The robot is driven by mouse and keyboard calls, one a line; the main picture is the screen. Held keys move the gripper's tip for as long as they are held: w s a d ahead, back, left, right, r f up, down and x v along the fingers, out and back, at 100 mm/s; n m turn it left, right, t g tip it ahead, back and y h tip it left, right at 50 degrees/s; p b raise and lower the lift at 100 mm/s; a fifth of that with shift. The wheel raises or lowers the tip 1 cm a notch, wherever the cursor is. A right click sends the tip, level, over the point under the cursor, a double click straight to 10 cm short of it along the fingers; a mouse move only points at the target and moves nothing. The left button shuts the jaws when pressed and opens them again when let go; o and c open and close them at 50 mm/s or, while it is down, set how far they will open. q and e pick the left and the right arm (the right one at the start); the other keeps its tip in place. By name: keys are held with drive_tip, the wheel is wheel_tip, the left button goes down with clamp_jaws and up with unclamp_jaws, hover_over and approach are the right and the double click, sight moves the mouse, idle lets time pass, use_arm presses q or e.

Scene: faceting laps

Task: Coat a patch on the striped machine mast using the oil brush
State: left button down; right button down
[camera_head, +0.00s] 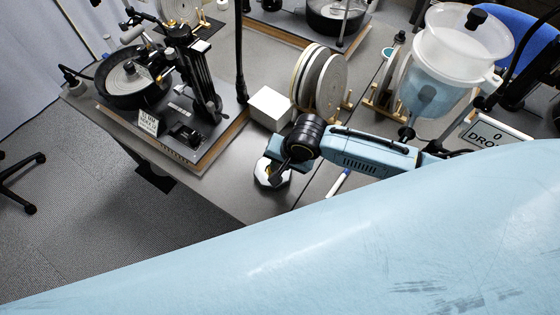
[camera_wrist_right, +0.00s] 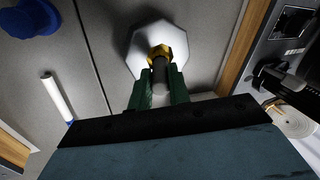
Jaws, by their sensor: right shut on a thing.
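My right gripper (camera_head: 275,172) is low over the grey bench at the middle of the head view. In the right wrist view its green fingers (camera_wrist_right: 160,92) are shut on a dark, slim handle with a gold collar, which I take for the oil brush (camera_wrist_right: 160,72). A white octagonal piece (camera_wrist_right: 136,48) sits around or below the collar; I cannot tell if it is touching the brush. This white piece also shows by the gripper in the head view. The brush's bristles are hidden. The dark upright machine mast (camera_head: 203,82) stands at the left; its stripes are not clear. My left gripper is not in view.
The machine's wood-edged base (camera_head: 200,165) carries a round black pan (camera_head: 125,80). A white block (camera_head: 270,106) and upright lap discs (camera_head: 320,80) stand behind my gripper. A white pen (camera_head: 339,184) lies nearby. A white translucent tank (camera_head: 455,60) stands right. A thin black pole (camera_head: 240,50) rises near the mast.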

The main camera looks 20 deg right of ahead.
drive_tip(key=shift+s+d+f+p, duration=0.1)
drive_tip(key=shift+s+f+p, duration=0.1)
drive_tip(key=shift+p, duration=0.15)
idle(1.4)
wheel_tip(320, 180, up, 7)
drive_tip(key=p, duration=0.9)
drive_tip(key=shift+w+r, duration=0.15)
drive_tip(key=shift+r, duration=0.05)
drive_tip(key=shift+f, duration=0.1)
idle(0.6)
